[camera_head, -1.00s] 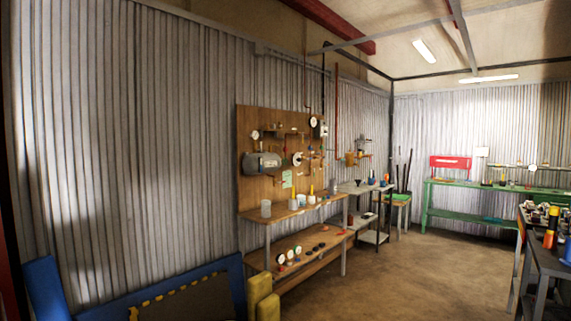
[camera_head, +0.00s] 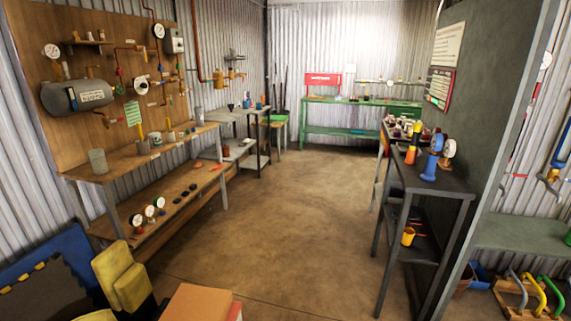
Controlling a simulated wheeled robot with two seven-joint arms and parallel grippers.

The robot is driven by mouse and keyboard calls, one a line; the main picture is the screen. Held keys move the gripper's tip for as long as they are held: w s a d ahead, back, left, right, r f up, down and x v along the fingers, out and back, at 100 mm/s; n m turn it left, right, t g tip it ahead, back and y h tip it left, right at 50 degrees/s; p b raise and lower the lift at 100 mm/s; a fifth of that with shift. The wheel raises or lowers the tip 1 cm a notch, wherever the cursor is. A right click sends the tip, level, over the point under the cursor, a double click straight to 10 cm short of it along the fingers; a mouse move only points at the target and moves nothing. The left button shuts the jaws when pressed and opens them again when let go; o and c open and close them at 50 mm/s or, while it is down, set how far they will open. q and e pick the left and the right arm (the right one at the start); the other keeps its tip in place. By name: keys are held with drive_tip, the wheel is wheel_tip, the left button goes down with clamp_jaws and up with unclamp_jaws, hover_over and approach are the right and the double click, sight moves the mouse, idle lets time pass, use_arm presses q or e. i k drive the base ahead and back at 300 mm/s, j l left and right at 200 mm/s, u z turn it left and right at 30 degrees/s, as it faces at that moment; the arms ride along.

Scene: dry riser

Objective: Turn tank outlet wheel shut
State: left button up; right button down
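A grey horizontal tank (camera_head: 62,97) with a white label is mounted on the wooden wall board (camera_head: 35,22) at the left. Thin copper pipes and small fittings sit around it. A small green round part (camera_head: 120,89) is just right of the tank, and a white-faced round part (camera_head: 141,85) is further right. A short pipe fitting (camera_head: 105,120) shows below the tank's right end. I cannot tell which of these is the outlet wheel, or how far it is turned. Neither of my grippers is in view.
A wooden bench (camera_head: 140,163) with cups and gauges stands below the board. Yellow blocks (camera_head: 122,277), a blue-framed panel (camera_head: 62,247) and an orange-brown box (camera_head: 197,303) are in the near left. A dark shelf (camera_head: 430,180) stands right. The middle floor (camera_head: 290,215) is clear.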

sight(116, 88)
drive_tip(key=i+l+z, duration=0.1)
drive_tip(key=i, duration=0.95)
drive_tip(key=i+l+z, duration=0.1)
drive_tip(key=i, duration=0.95)
drive_tip(key=i+j+u, duration=0.15)
drive_tip(key=i+u, duration=0.75)
drive_tip(key=i+l+u, duration=0.3)
drive_tip(key=i+u, duration=0.15)
drive_tip(key=i, duration=0.15)
drive_tip(key=i+l+u, duration=0.45)
drive_tip(key=i+j, duration=0.05)
drive_tip(key=j, duration=0.05)
